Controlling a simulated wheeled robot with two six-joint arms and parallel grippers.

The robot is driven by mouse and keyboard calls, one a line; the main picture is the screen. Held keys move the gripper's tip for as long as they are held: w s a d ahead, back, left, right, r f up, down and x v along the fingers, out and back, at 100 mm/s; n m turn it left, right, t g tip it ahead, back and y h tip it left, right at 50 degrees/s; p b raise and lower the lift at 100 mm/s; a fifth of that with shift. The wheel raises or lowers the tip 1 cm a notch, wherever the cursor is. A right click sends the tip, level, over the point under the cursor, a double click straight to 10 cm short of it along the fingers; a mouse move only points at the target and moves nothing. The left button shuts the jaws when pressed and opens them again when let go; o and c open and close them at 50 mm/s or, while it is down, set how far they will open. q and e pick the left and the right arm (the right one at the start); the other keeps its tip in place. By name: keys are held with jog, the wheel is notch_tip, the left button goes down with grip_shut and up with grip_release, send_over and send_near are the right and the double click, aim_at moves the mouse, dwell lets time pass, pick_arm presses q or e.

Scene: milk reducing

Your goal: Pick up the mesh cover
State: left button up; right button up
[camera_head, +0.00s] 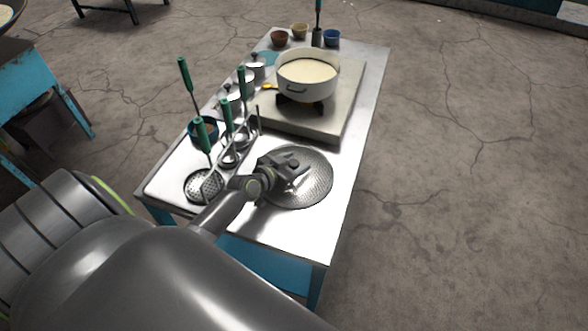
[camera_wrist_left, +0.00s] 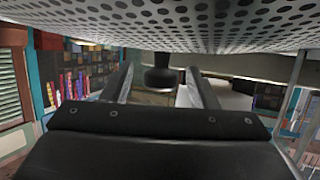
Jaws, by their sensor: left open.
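The mesh cover (camera_head: 315,190) is a round, perforated grey metal disc lying flat on the steel table, in front of the stove block. In the left wrist view its perforated face (camera_wrist_left: 220,22) fills the top of the picture, and a dark knob (camera_wrist_left: 160,72) stands out from it. My left gripper (camera_head: 298,168) is over the cover's upper left part and hides some of it. In the wrist view the two fingers of this gripper (camera_wrist_left: 160,88) are apart, with the knob showing between them near their tips. They do not appear closed on it. My right gripper is not seen.
A white pot (camera_head: 308,78) of milk sits on the stove block (camera_head: 325,122) behind the cover. Several green-handled ladles and skimmers (camera_head: 204,184) stand close to the left of my gripper. Small bowls (camera_head: 300,31) line the far edge. The table's front right corner (camera_head: 305,235) is clear.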

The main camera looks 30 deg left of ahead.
pick_arm(q)
jog(key=c, duration=1.1)
